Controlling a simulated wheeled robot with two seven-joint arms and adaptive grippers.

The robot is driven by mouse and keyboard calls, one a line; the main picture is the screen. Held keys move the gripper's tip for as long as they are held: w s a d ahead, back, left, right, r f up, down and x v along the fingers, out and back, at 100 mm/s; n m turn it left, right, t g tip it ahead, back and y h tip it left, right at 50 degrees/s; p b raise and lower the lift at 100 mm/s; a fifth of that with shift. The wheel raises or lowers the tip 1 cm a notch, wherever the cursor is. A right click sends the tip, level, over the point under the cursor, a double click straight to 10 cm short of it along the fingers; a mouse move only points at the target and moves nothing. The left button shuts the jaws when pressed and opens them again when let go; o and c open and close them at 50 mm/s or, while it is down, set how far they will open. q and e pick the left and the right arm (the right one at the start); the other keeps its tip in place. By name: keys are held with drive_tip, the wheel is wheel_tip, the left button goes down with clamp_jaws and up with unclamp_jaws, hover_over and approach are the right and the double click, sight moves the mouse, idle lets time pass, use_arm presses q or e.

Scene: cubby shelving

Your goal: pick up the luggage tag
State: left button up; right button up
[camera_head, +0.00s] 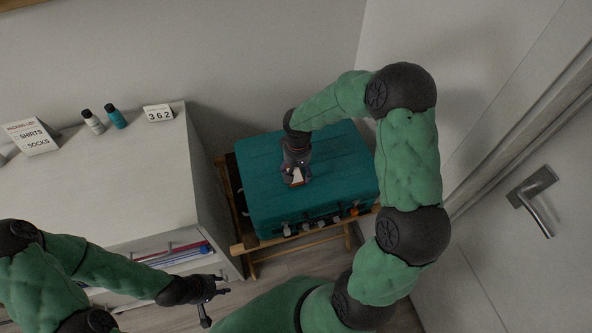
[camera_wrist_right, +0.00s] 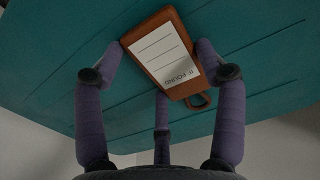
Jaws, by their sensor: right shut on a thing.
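The luggage tag (camera_wrist_right: 163,57) is a brown rectangle with a white lined label and a small loop at one end. In the right wrist view it lies between the purple fingers, in front of the teal suitcase (camera_wrist_right: 60,50). My right gripper (camera_wrist_right: 165,62) is shut on the tag, with fingers at both of its sides. In the head view the tag (camera_head: 297,177) shows pale at the tip of my right gripper (camera_head: 296,172), over the top of the suitcase (camera_head: 345,165). Any gap below the tag cannot be told. My left gripper (camera_head: 216,302) is open and empty, low beside the white cabinet.
The suitcase rests on a wooden rack (camera_head: 237,247). To its left is a white cabinet (camera_head: 110,185) bearing a packing list sign (camera_head: 32,137), two small bottles (camera_head: 104,119) and a number card (camera_head: 158,113). A door with a handle (camera_head: 535,200) is at right.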

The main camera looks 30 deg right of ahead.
sight(297, 173)
drive_tip(key=shift+r+p, duration=0.35)
drive_tip(key=shift+r, duration=0.35)
wheel_tip(297, 173, up, 3)
drive_tip(key=shift+s+a+f+p, duration=0.1)
drive_tip(key=shift+a+f+p, duration=0.1)
drive_tip(key=shift+p, duration=0.45)
drive_tip(key=s+a+r+p, duration=0.2)
drive_tip(key=s+a+r, duration=0.1)
drive_tip(key=r, duration=0.2)
drive_tip(key=shift+r, duration=0.15)
drive_tip(key=s+a+r, duration=0.1)
drive_tip(key=s+a, duration=0.1)
drive_tip(key=s+a+r+p, duration=0.1)
drive_tip(key=s+a, duration=0.1)
drive_tip(key=s+a+r, duration=0.1)
drive_tip(key=s+a, duration=0.1)
drive_tip(key=shift+s+a+r+p, duration=0.2)
drive_tip(key=shift+s+r+p, duration=0.1)
drive_tip(key=shift+s+p, duration=0.1)
drive_tip(key=shift+w, duration=0.15)
